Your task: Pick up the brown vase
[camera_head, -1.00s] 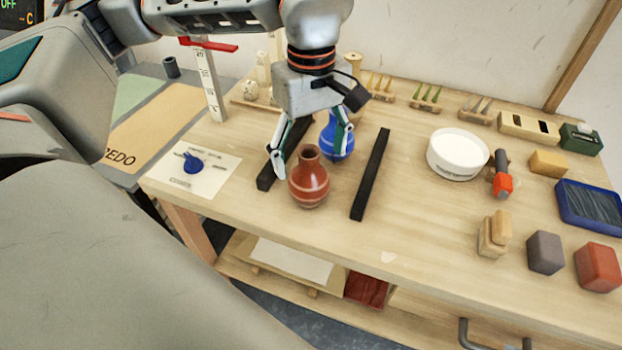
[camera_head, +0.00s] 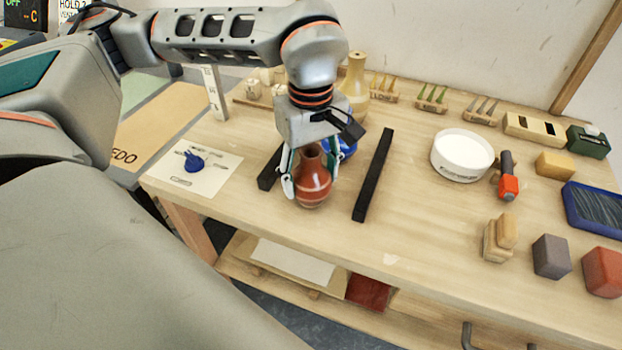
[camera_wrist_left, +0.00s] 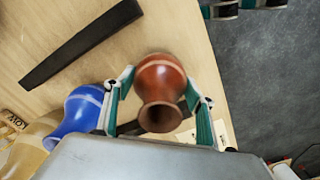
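The brown vase (camera_head: 312,184) is reddish brown with a pale band and stands upright on the workbench between two black bars. It also shows in the left wrist view (camera_wrist_left: 161,79), its mouth toward the camera. My left gripper (camera_head: 309,187) has come down over it with its fingers apart, one on each side of the vase. In the left wrist view the fingertips (camera_wrist_left: 160,88) are spread, and gaps show between them and the vase. A blue vase (camera_wrist_left: 83,108) stands close beside the left finger; in the head view it is mostly hidden behind the gripper. My right gripper is not in view.
Black bars (camera_head: 373,175) lie on both sides of the vase. A white bowl (camera_head: 462,155), a red-tipped tool (camera_head: 508,178) and several blocks are to the right. A paper with a blue item (camera_head: 195,161) lies left. A tan vase (camera_head: 355,84) stands behind.

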